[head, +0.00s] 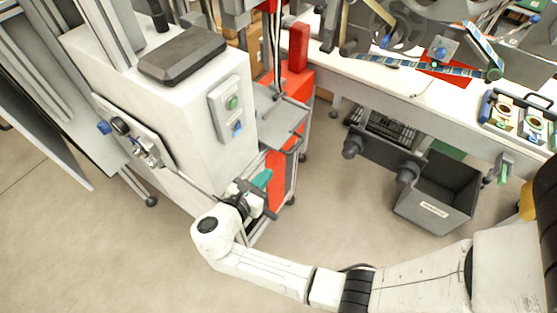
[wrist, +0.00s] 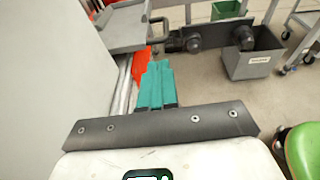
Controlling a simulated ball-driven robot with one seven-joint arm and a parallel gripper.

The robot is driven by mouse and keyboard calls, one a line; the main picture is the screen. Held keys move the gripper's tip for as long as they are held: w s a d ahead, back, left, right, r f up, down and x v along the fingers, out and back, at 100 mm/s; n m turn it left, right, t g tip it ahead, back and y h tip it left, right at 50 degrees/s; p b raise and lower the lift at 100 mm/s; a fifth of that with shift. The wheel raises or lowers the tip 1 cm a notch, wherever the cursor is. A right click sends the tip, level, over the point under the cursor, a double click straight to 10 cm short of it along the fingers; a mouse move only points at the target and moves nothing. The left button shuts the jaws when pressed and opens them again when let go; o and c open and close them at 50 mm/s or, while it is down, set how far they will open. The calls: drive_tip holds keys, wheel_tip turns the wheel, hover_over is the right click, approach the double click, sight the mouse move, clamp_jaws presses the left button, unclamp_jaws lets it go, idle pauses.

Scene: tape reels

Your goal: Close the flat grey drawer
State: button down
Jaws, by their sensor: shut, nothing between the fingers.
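The flat grey drawer (head: 277,120) is beside the white cabinet and sticks out from the red-sided unit, with a dark bar handle (head: 294,144) at its front edge. In the wrist view the drawer (wrist: 117,30) is at the upper left, and its handle (wrist: 158,30) is at its right end. My gripper (head: 263,178) has teal fingers and is below and in front of the drawer, apart from the handle. In the wrist view my gripper's fingers (wrist: 158,66) are together, with nothing between them. The drawer's inner end is partly hidden by the cabinet.
A white cabinet (head: 190,130) stands close to the left of my gripper. A dark drawer front with two knobs (head: 380,152) and a grey bin (head: 436,195) are under the workbench on the right. The floor between the bin and my arm is clear.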

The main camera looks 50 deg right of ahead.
drive_tip(key=x, duration=0.8)
drive_tip(key=shift+d+f, duration=0.15)
drive_tip(key=shift+d, duration=0.3)
drive_tip(key=d+b, duration=0.3)
drive_tip(key=d, duration=1.9)
drive_tip(key=shift+w+d, duration=0.25)
drive_tip(key=shift+w, duration=0.15)
drive_tip(key=shift+r, duration=0.3)
